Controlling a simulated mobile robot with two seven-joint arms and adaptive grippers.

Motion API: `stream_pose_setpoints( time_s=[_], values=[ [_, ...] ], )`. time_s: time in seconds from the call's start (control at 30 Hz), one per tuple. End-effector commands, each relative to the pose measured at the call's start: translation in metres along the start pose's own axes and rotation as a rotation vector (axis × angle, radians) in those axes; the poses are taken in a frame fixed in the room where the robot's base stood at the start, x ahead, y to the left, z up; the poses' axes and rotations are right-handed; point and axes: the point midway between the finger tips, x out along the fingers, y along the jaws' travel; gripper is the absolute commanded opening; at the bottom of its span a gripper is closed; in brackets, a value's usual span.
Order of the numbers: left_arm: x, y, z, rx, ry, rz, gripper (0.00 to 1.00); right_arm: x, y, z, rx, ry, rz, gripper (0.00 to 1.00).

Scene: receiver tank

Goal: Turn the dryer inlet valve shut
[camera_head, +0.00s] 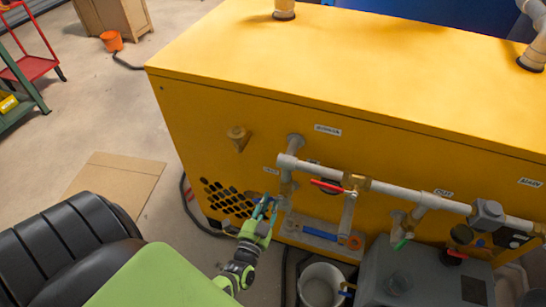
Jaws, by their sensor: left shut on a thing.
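The yellow dryer cabinet (240,95) fills the middle and right of the head view. Pale pipework runs along its front, with a vertical inlet branch (287,182) at the left end. A small label beside this branch is too small to read surely. My left gripper (266,206) is at the lower part of this branch. It is shut on what looks like the blue valve handle (270,198), mostly hidden by the fingers, so its exact angle cannot be told. My right gripper is not in view.
A red lever (327,186) sits on the pipe to the right, with a green handle (402,243) further along. A white bucket (320,287) and a grey tank (420,272) stand below. Cardboard (118,184) lies on the otherwise mostly open floor at left.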

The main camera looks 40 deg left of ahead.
Motion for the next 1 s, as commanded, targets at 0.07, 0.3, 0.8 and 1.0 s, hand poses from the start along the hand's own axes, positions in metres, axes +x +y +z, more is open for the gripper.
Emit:
stream_pose_setpoints(
  time_s=[0.07, 0.3, 0.8, 1.0],
  values=[
    [0.001, -0.008, -0.002, 0.077, -0.001, -0.004, 0.00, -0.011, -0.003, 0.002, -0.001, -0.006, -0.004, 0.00],
    [0.001, -0.017, -0.002, 0.298, -0.001, -0.004, 0.00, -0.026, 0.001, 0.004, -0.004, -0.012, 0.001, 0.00],
    [0.001, -0.028, -0.005, 0.596, 0.000, -0.005, 0.00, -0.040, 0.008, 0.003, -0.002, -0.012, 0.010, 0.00],
    [0.001, -0.029, -0.006, 0.635, 0.000, -0.005, 0.00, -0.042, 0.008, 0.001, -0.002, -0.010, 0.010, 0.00]
  ],
)
